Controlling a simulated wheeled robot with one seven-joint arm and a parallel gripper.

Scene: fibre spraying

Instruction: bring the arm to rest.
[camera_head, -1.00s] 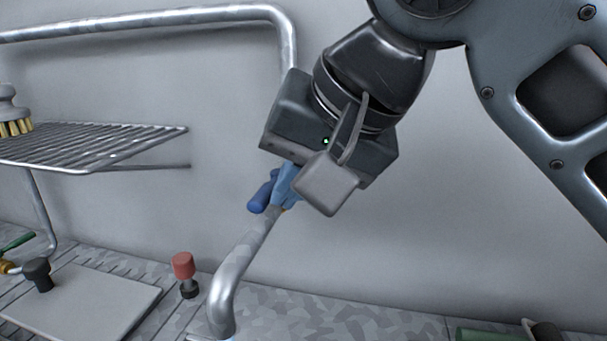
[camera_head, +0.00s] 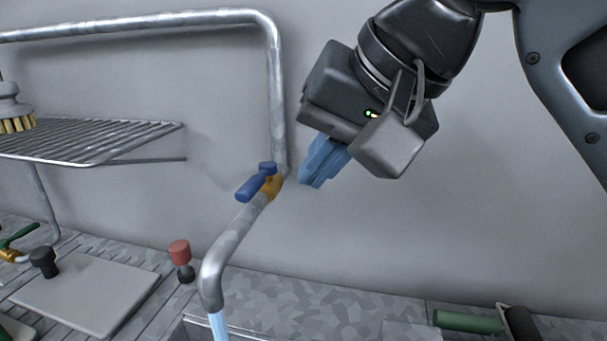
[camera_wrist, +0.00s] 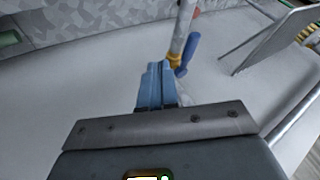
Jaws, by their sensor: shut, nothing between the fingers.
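My gripper (camera_head: 312,180) hangs in the air in front of the wall, to the right of the pipe valve. Its blue fingers are together with nothing between them, and they also show in the wrist view (camera_wrist: 155,72). The valve with its blue handle (camera_head: 250,189) and brass body sits on the metal pipe (camera_head: 233,232). A clear gap shows between the fingertips and the valve in the head view. The blue handle is also in the wrist view (camera_wrist: 190,50), beyond the fingers and to their right. A light blue stream (camera_head: 218,326) shows below the pipe's mouth.
A wire rack (camera_head: 100,140) with a brush (camera_head: 12,110) juts out at the left. A red-topped knob (camera_head: 180,256), a black knob (camera_head: 43,262) and a pale board (camera_head: 90,296) are at lower left. A green-handled tool (camera_head: 468,322) lies at lower right.

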